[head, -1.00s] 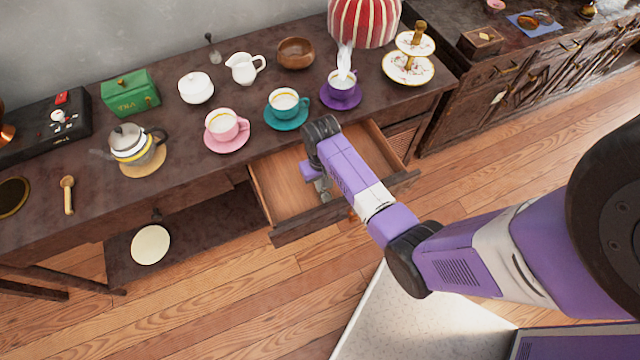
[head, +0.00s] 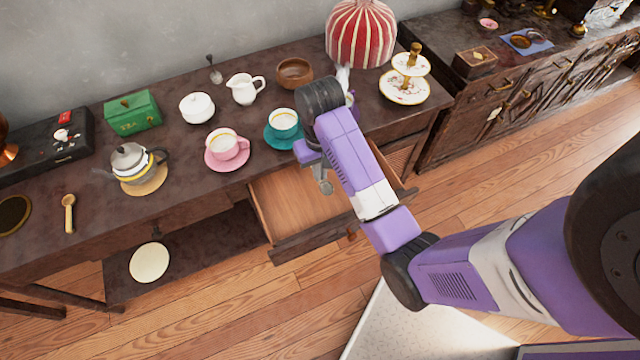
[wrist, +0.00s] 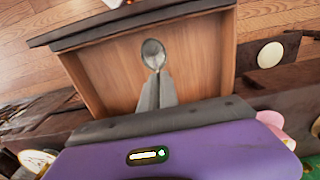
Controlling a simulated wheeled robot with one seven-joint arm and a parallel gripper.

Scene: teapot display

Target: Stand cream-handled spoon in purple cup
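My gripper (head: 323,180) hangs over the open drawer, in front of the teal cup and purple cup. In the wrist view its grey fingers (wrist: 155,94) are closed together, with a metal spoon's bowl (wrist: 153,54) sticking out past the tips. The spoon's handle is hidden, so its colour does not show. The purple cup (head: 351,98) stands on the table's right part, mostly hidden behind my wrist. Pale steam shows above it.
A teal cup (head: 285,121) and a pink cup (head: 225,146) stand left of my wrist. A tiered stand (head: 405,88) and striped lampshade (head: 361,34) are near the purple cup. The drawer (head: 290,205) is pulled out below. A wooden spoon (head: 68,212) lies far left.

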